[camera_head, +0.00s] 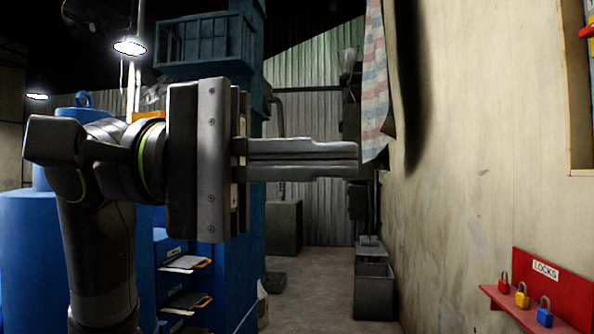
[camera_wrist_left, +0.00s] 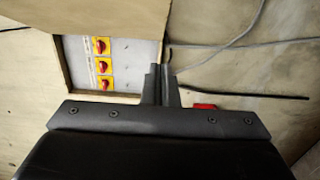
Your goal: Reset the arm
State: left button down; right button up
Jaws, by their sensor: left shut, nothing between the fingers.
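My left gripper (camera_head: 352,160) reaches in from the left in the head view, held level across the middle with its fingers pointing right. Its fingers are shut against each other with nothing between them. In the left wrist view the shut fingers (camera_wrist_left: 162,68) point up the picture toward the wall. They are apart from anything the head view shows. My right gripper is not in view.
In the head view, a red lock rack (camera_head: 555,290) with padlocks hangs on the right wall. Blue machinery (camera_head: 225,270) stands behind my arm.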

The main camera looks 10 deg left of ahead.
pick_arm(q)
jog(key=shift+s+a, duration=0.2)
jog(key=shift+a, duration=0.1)
